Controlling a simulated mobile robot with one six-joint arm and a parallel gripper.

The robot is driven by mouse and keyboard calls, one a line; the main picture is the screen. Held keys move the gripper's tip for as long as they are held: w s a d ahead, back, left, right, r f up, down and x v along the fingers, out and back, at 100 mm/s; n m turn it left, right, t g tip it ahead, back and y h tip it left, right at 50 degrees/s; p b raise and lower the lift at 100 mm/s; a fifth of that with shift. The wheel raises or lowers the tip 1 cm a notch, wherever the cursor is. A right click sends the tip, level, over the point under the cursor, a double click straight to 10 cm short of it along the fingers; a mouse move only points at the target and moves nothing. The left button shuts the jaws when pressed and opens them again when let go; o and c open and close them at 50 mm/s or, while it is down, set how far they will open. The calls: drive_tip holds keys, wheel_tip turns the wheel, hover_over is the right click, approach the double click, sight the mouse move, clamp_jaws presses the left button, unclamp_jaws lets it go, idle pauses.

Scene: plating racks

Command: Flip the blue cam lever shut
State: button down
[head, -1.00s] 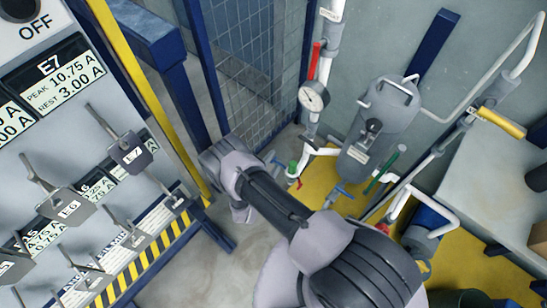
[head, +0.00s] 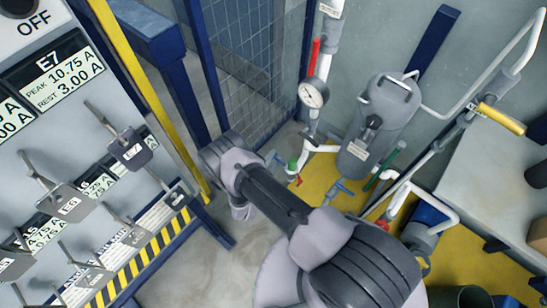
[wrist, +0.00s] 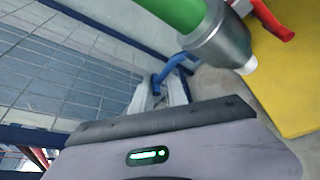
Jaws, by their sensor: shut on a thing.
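The blue cam lever (wrist: 174,66) shows in the wrist view just beyond my gripper's body, beside a silver collar (wrist: 222,42) on a thick green part (wrist: 178,12). My gripper (wrist: 166,88) is shut on the blue lever, with its light grey fingers on either side of the lever's near end. In the head view the blue lever (head: 277,156) is small, left of the green fitting (head: 293,165). My wrist covers part of that area, so the finger contact is hard to see there.
A red handle (wrist: 275,20) is close on the right in the wrist view. A mesh fence (head: 255,60) stands behind my gripper. A pressure gauge (head: 313,92), a grey tank (head: 378,125) and another blue handle (head: 343,187) are to the right. The rack panel (head: 90,160) is left.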

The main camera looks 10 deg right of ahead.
drive_tip(key=shift+w, duration=0.1)
drive_tip(key=s+d+f+n+g+h, duration=0.2)
drive_tip(key=f+n+g, duration=0.3)
drive_tip(key=n, duration=0.4)
drive_tip(key=shift+s+f+h, duration=0.25)
drive_tip(key=shift+s+h, duration=0.25)
drive_tip(key=shift+h, duration=0.2)
drive_tip(key=shift+d+n+g, duration=0.1)
drive_tip(key=shift+n+g, duration=0.2)
idle(0.3)
drive_tip(key=c, duration=1.4)
unclamp_jaws()
drive_tip(key=shift+o, duration=0.2)
drive_tip(key=shift+s, duration=0.1)
